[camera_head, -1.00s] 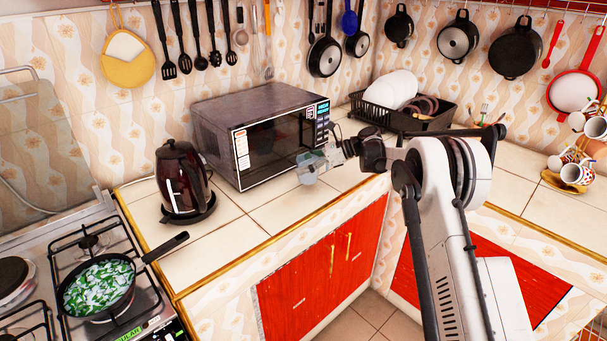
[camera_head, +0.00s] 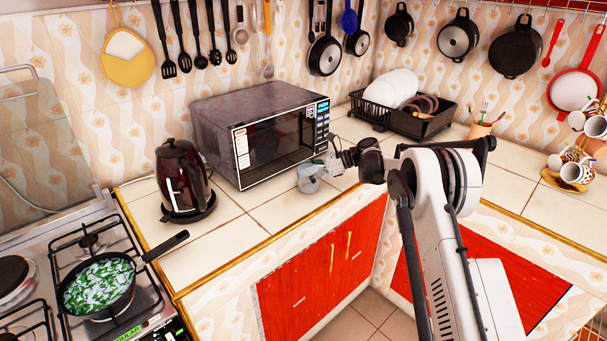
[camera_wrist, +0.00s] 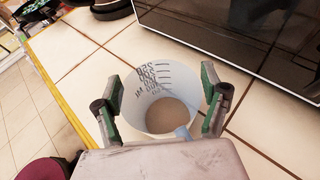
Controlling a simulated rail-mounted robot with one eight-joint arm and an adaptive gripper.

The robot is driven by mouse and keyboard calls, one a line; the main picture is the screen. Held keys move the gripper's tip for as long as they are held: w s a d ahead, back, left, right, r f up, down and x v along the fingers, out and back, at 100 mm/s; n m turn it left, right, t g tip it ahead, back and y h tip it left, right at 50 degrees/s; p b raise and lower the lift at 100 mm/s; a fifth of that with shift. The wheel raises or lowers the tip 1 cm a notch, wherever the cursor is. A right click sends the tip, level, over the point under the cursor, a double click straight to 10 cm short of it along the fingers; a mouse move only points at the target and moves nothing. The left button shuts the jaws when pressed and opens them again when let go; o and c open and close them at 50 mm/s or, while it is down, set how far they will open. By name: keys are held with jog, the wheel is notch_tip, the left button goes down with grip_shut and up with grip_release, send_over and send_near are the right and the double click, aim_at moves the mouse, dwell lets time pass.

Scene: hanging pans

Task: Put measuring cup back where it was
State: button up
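The measuring cup (camera_wrist: 158,72) is pale and translucent, with dark markings inside its wall; its base or contents look tan. In the wrist view it sits between the two fingers of my gripper (camera_wrist: 161,78), which appear to touch its sides. In the head view the cup (camera_head: 308,180) is upright at or just above the tiled counter, in front of the microwave's right part. My gripper (camera_head: 326,167) reaches it from the right. Whether the cup's base touches the counter is hard to tell.
The microwave (camera_head: 262,130) stands close behind the cup. A dark kettle (camera_head: 183,180) is to the left, and a black dish rack (camera_head: 405,120) with plates is behind right. The counter (camera_head: 270,212) is clear in front of the microwave. Utensils and pans hang on the wall.

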jog(key=shift+r, duration=0.2)
jog(key=v, duration=1.2)
jog(key=s+d+r+n+t+h, duration=0.2)
jog(key=s+r+n+h, duration=0.2)
jog(key=s+r, duration=0.65)
jog(key=s+d+r+n+t+h, duration=0.2)
jog(key=s+d+r+n+h, duration=0.15)
jog(key=s+r, duration=0.6)
jog(key=s+d+f+n+t+h, duration=0.1)
jog(key=s+d+f+n+h, duration=0.1)
jog(key=s, duration=0.9)
jog(key=s+d+f+n+t+h, duration=0.1)
jog(key=s+d+f+n, duration=0.3)
jog(key=s, duration=0.7)
jog(key=s+d+f+n+t+h, duration=0.1)
jog(key=s+d+f+n+h, duration=0.1)
jog(key=s, duration=0.9)
jog(key=d+n+h, duration=0.1)
jog(key=d+n, duration=0.1)
jog(key=d, duration=0.1)
jog(key=shift+f+t, duration=0.3)
jog(key=shift+f, duration=0.1)
jog(key=shift+s, duration=0.1)
